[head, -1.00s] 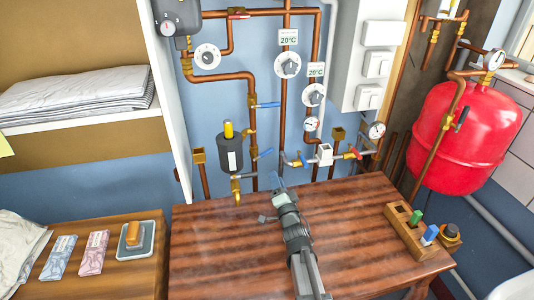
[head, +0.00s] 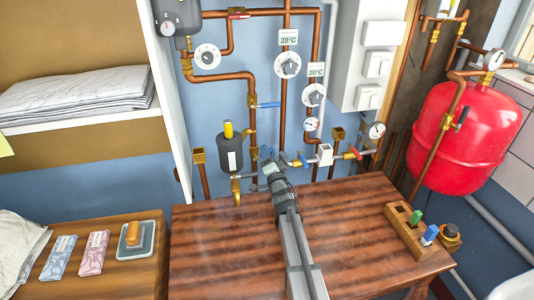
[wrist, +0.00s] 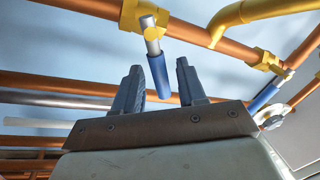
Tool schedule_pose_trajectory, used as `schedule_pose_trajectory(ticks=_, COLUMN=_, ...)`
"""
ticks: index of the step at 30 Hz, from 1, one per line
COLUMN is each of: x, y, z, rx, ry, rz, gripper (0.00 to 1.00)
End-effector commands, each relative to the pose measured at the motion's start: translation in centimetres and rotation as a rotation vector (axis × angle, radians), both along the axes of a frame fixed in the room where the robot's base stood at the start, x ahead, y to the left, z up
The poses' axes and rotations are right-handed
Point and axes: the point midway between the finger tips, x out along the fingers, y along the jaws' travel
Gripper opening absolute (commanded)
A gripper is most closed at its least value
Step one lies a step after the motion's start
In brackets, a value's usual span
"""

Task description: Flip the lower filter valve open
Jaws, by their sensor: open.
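The dark grey filter canister (head: 230,152) with a yellow top hangs on the blue wall in the head view. The lower filter valve is largely hidden there behind my gripper (head: 268,160), which is up at the pipes right of the canister. In the wrist view, a brass valve (wrist: 145,16) carries a lever with a blue sleeve (wrist: 157,70). This appears to be the lower valve. The lever's end points into the gap between my gripper's two dark fingers (wrist: 160,82). The fingers are apart, one on each side of it, with no clear contact visible.
Another blue-handled valve (head: 268,105) sits higher on the same copper pipe. A valve with a red handle (head: 355,152) and a white box (head: 325,154) are to the right. Below is a wooden table (head: 220,250) with a wooden block holder (head: 405,222) at right.

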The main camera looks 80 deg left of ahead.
Motion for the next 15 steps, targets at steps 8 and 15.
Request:
schedule_pose_trajectory(ticks=8, x=-0.08, y=1.15, z=0.23, rx=-0.001, ry=0.0, rz=0.0, gripper=0.41)
schedule_pose_trajectory(ticks=15, x=-0.07, y=1.11, z=0.24, rx=-0.001, ry=0.0, rz=0.0, gripper=0.31)
